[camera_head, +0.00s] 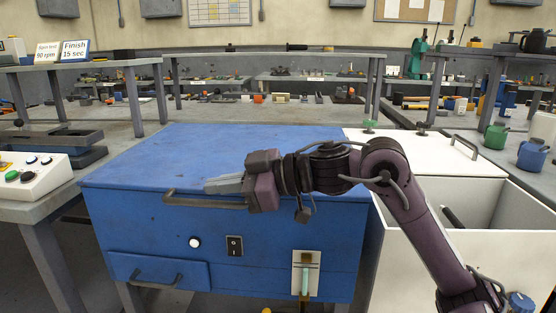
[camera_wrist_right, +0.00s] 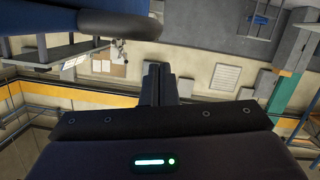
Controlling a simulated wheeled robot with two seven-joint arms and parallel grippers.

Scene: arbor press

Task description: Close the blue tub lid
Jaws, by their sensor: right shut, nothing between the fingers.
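The blue tub (camera_head: 270,235) stands in the middle of the head view. Its blue lid (camera_head: 210,150) lies about flat over the top, with no clear gap visible at the front edge. A dark bar handle (camera_head: 178,200) runs along the lid's front edge, partly hidden behind my gripper. My right gripper (camera_head: 222,185) is shut and empty, pointing left at the lid's front edge, close to the handle; I cannot tell whether it touches. The wrist view shows its shut fingers (camera_wrist_right: 158,80) below a dark rounded bar (camera_wrist_right: 120,25) and a blue surface. My left gripper is not in view.
A white bin (camera_head: 470,245) with an open front part and a white lid (camera_head: 430,150) stands right of the tub. A control box (camera_head: 35,175) with buttons is on the left bench. Green and blue cans (camera_head: 530,153) stand at the right.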

